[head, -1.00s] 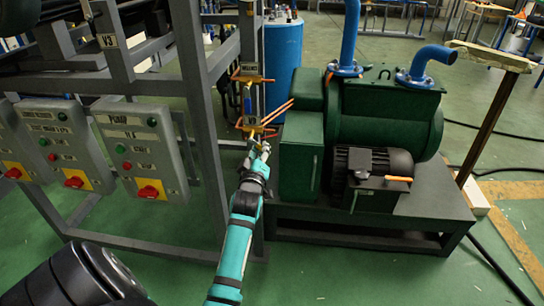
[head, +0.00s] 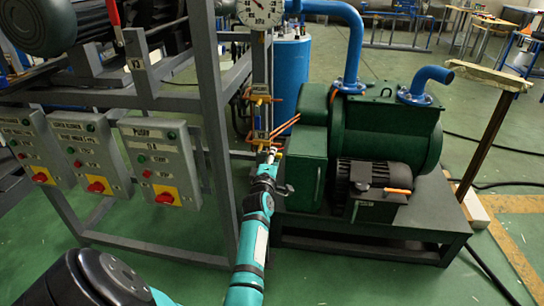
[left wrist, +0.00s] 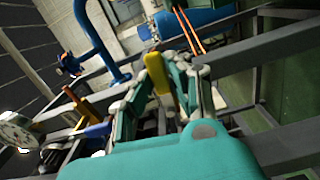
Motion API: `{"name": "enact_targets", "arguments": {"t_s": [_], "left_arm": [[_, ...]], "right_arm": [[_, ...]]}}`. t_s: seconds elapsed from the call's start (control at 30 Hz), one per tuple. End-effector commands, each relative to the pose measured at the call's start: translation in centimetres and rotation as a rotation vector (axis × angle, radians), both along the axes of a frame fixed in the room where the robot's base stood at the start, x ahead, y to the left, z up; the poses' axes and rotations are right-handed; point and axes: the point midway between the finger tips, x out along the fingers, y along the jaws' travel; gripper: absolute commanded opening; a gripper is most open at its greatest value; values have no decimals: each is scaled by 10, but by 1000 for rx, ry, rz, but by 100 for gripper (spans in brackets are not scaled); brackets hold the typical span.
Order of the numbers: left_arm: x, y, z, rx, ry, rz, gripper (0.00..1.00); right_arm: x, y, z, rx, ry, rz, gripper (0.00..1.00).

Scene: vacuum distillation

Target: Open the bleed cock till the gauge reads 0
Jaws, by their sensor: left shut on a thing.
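My left gripper (head: 269,154) reaches in to the brass fittings low on the upright pipe beside the grey frame. In the left wrist view my left gripper (left wrist: 163,88) is shut on a yellow lever (left wrist: 155,70), the cock's handle, which stands between its fingers. In the head view the fingers mostly hide the lever. The round white gauge (head: 260,13) sits above on the same pipe, its top cut off by the picture edge; I cannot read its needle surely. The gauge also shows side-on in the left wrist view (left wrist: 16,133). My right gripper is not in view.
A green pump (head: 385,135) with blue pipes stands close right of the cock. Grey switch boxes (head: 161,160) with red knobs hang on the frame at left. Copper tubes (head: 284,128) run just beside the gripper. A blue tank (head: 291,75) stands behind.

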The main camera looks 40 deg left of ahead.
Motion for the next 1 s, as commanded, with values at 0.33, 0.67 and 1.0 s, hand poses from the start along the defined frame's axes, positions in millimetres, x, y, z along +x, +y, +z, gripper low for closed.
{"name": "enact_targets", "arguments": {"t_s": [0.33, 0.67, 1.0], "left_arm": [[0, 1, 2, -9, -10, 2, 0], [0, 1, 2, -9, -8, 2, 40], [0, 0, 6, -10, -9, 1, 40]], "right_arm": [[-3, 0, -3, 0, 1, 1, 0], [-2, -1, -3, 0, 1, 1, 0], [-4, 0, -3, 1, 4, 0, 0]]}}
